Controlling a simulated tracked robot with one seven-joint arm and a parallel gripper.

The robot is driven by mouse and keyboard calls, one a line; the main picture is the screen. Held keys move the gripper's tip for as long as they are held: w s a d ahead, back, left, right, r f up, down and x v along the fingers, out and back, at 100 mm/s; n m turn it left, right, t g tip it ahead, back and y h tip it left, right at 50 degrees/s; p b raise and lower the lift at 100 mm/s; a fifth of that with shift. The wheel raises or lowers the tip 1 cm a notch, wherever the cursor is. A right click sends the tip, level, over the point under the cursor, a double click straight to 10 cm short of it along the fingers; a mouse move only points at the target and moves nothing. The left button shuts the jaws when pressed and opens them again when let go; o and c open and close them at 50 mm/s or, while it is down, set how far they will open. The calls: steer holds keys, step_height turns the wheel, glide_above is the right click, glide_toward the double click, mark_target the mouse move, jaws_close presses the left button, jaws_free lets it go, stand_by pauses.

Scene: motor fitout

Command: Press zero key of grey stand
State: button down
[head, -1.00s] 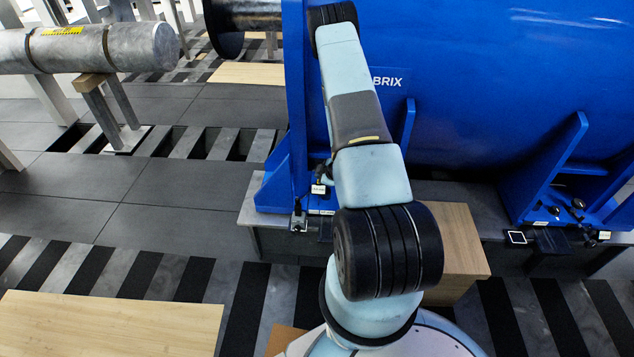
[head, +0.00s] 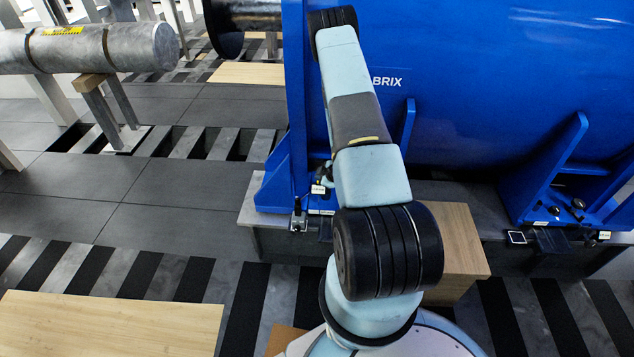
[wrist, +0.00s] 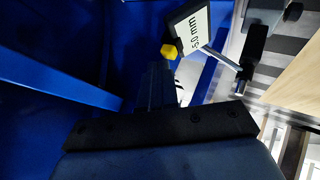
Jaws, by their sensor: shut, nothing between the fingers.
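My gripper (wrist: 158,88) shows in the wrist view as dark fingers, shut and empty, reaching up from a black bracket. In the head view it is hidden behind my arm. The fingers point at the blue motor's foot, near a white tag (wrist: 192,28) marked in mm and a yellow hex piece (wrist: 168,50). A dark and metal fixture with a rod (wrist: 243,75) stands to their right. A small metal stand (head: 299,218) sits by the left motor foot in the head view. I cannot tell whether it is the grey stand, and no zero key is readable.
The blue motor (head: 490,70) fills the upper right, with another foot (head: 560,170) at the right. A wooden block (head: 462,240) stands behind my arm. A metal shaft (head: 100,46) lies at the upper left. Open floor (head: 150,185) spreads left of the motor.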

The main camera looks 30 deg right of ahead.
steer(key=shift+f, duration=0.2)
steer(key=shift+r, duration=0.15)
stand_by(0.5)
steer(key=shift+r, duration=0.7)
steer(key=shift+r, duration=2.5)
